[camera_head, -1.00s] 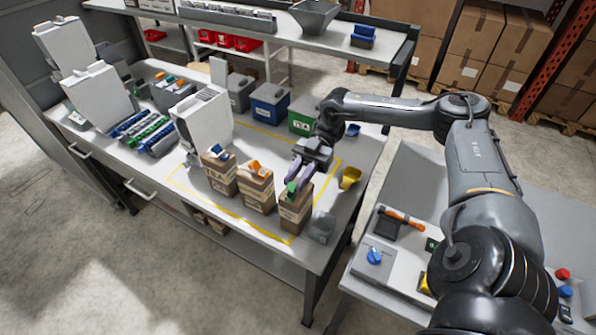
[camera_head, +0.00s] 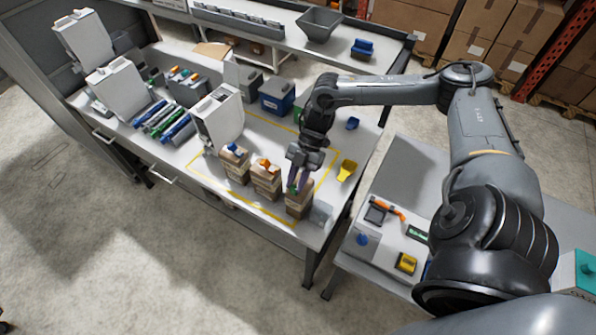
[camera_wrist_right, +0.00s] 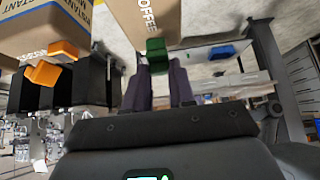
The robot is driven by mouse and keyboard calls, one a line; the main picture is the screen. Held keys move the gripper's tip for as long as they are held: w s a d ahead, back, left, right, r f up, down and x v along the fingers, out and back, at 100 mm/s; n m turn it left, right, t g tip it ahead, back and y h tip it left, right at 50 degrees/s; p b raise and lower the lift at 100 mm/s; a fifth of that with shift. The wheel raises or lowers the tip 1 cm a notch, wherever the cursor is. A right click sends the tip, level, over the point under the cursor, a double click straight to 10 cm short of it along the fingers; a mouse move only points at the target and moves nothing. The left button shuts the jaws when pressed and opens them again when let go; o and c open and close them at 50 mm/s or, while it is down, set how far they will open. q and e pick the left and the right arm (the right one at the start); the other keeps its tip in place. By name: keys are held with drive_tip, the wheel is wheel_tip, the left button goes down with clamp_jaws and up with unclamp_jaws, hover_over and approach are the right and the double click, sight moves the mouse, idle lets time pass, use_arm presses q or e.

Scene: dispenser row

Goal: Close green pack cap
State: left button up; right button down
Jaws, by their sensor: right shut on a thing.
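The pack with the green cap (camera_head: 299,209) stands upright at the right end of a row of three brown packs near the table's front edge. My right gripper (camera_head: 297,187) points down onto its top. In the right wrist view the green cap (camera_wrist_right: 156,55) sits between the tips of the two purple fingers, which are shut on it. In the head view the fingers partly hide the cap. My left gripper is not in view.
An orange-capped pack (camera_head: 266,184) and a blue-capped pack (camera_head: 235,168) stand close to the left. A grey translucent container (camera_head: 321,213) stands just right of the green-capped pack. A yellow scoop (camera_head: 347,170) lies behind it. White dispensers (camera_head: 218,118) stand further left.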

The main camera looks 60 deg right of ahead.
drive_tip(key=shift+a+h+p, duration=0.2)
drive_tip(key=shift+h+p, duration=0.2)
drive_tip(key=shift+h, duration=0.2)
drive_tip(key=shift+f, duration=0.1)
drive_tip(key=c, duration=0.9)
unclamp_jaws()
